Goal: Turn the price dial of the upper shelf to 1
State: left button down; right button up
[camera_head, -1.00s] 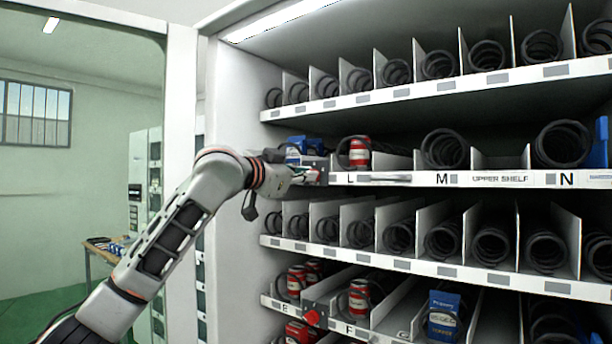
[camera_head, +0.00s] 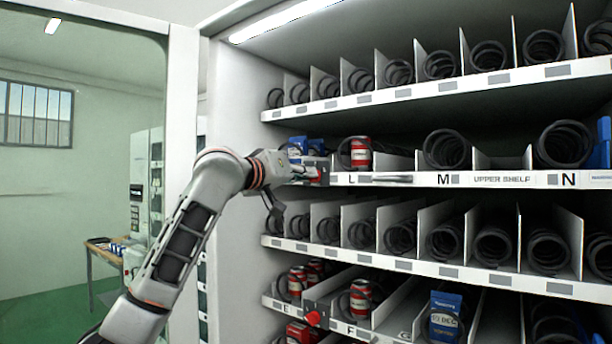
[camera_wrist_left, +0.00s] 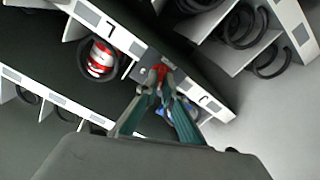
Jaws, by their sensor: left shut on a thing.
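The red price dial (camera_head: 319,175) sits on a grey plate at the left end of the upper shelf (camera_head: 400,179), left of the letter L. In the left wrist view the dial (camera_wrist_left: 161,69) is between the fingertips. My left gripper (camera_head: 306,173) reaches it from the left and is shut on it. The gripper's green fingers (camera_wrist_left: 158,84) hide the dial's sides. I cannot read a number on the dial. My right gripper is not in view.
A red can (camera_head: 360,153) and blue boxes (camera_head: 306,147) stand on the upper shelf near the dial. A second red dial (camera_head: 313,318) is on the lower shelf. The cabinet's white side wall (camera_head: 232,120) is behind my left arm. The room at far left is open.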

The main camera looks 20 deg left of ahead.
pick_arm(q)
jog(key=n, duration=0.6)
jog(key=shift+a+f+n, duration=0.1)
jog(key=shift+n, duration=0.2)
dwell(0.4)
jog(key=c, duration=2.2)
grip_release()
jog(key=v, duration=1.2)
